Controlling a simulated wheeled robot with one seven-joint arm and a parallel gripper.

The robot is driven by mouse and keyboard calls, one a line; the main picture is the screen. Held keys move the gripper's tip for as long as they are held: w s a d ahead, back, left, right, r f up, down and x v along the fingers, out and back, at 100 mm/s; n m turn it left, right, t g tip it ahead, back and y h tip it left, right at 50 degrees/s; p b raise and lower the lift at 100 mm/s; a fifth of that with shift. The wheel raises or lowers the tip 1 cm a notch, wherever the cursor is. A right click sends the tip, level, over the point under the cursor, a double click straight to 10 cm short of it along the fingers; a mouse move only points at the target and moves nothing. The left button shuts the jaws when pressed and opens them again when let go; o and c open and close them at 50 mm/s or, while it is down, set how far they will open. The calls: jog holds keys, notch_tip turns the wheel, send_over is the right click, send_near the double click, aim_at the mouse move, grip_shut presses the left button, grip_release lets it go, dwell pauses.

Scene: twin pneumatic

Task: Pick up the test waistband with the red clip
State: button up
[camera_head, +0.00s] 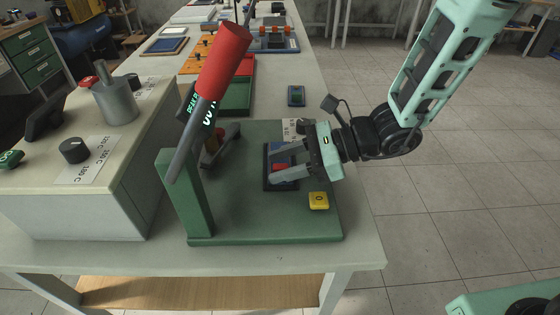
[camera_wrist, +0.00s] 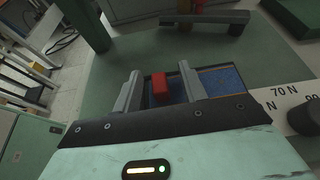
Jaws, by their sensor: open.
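A small red clip (camera_head: 281,167) sits at a blue tray or mat (camera_head: 268,184) on the green base plate. In the wrist view the red clip (camera_wrist: 161,88) stands between my two fingers, with blue cloth-like material (camera_wrist: 216,81) beside it, apparently the waistband. My gripper (camera_head: 272,165) is open and reaches in from the right, with a finger on each side of the clip. In the wrist view a gap shows between the clip and each finger of my gripper (camera_wrist: 160,74). My fingers hide part of the tray, and I cannot tell the waistband's full outline.
A lever with a red handle (camera_head: 222,62) leans over the green base plate (camera_head: 262,232), left of my gripper. A yellow block (camera_head: 318,201) lies in front of my gripper. A grey control box (camera_head: 80,200) stands at the left.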

jog(key=shift+x, duration=1.85)
jog(key=shift+s, duration=0.1)
grip_shut()
